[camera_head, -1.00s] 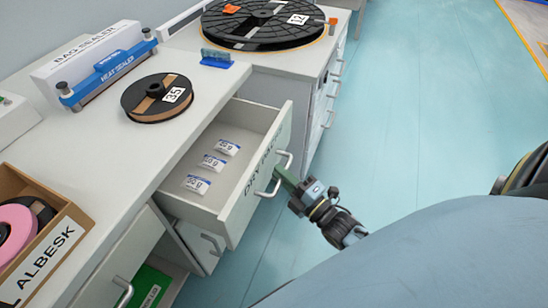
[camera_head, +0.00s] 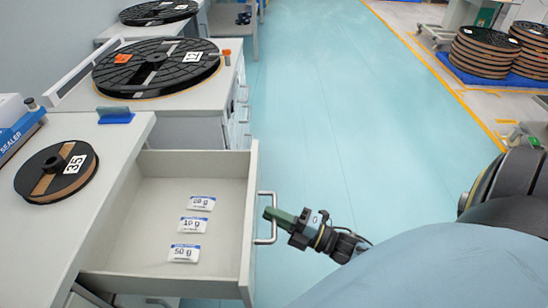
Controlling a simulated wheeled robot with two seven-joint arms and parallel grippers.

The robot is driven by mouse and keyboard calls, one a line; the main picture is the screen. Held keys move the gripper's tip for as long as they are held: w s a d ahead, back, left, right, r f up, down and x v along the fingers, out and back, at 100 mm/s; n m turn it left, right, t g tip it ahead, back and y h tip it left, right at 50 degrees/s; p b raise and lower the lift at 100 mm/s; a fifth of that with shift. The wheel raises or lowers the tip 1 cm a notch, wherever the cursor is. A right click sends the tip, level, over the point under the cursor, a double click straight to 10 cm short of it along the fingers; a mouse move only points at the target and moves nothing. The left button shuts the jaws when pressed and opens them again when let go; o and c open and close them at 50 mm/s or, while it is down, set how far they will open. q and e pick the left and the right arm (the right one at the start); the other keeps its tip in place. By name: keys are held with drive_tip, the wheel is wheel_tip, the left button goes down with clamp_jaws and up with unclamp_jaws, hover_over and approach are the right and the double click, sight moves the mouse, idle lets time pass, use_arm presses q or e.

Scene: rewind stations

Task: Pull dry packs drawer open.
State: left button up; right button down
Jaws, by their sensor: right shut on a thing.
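The dry packs drawer (camera_head: 167,258) stands pulled out from the white counter, its box open to view. Three small white packs with blue print lie in it: a 50 g pack (camera_head: 185,253), a 10 g pack (camera_head: 192,225) and another pack (camera_head: 201,203) behind them. Its front panel (camera_head: 250,215) is seen nearly edge-on, so the label is hidden. My right gripper (camera_head: 272,216) is shut on the drawer's metal handle (camera_head: 265,241) from the right, its green fingers at the bar. My left gripper is out of view.
A small reel marked 35 (camera_head: 50,173) and a blue-based holder (camera_head: 116,115) sit on the counter left of the drawer. A large black reel (camera_head: 155,70) lies on the counter behind. Blue floor (camera_head: 330,130) is clear to the right. Stacked reels (camera_head: 483,50) stand far right.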

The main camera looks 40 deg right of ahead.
drive_tip(key=c, duration=1.5)
unclamp_jaws()
drive_tip(key=shift+o, duration=0.2)
